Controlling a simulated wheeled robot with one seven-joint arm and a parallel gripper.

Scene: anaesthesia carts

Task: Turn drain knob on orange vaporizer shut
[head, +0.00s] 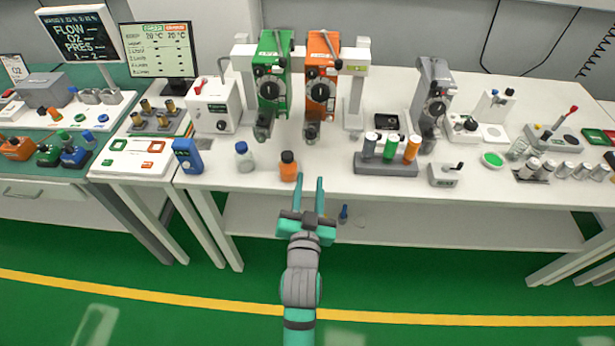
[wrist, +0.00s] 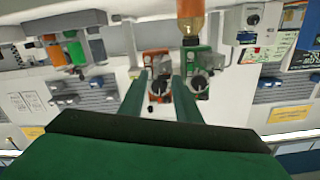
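The orange vaporizer (head: 322,85) stands upright on the back of the white table, right of the green vaporizer (head: 273,80). It has a dark round dial on its front. A dark knob-like part (head: 311,131) sits at its foot; its turn position is too small to tell. My gripper (head: 309,180) is open and empty, in front of the table edge and well short of the vaporizer. In the wrist view, which looks turned over, the orange vaporizer (wrist: 159,72) shows between and beyond my spread fingers (wrist: 158,85), with the green vaporizer to its right.
A rack with several coloured cylinders (head: 390,160) stands to the right. The tabletop between bottle and rack is clear.

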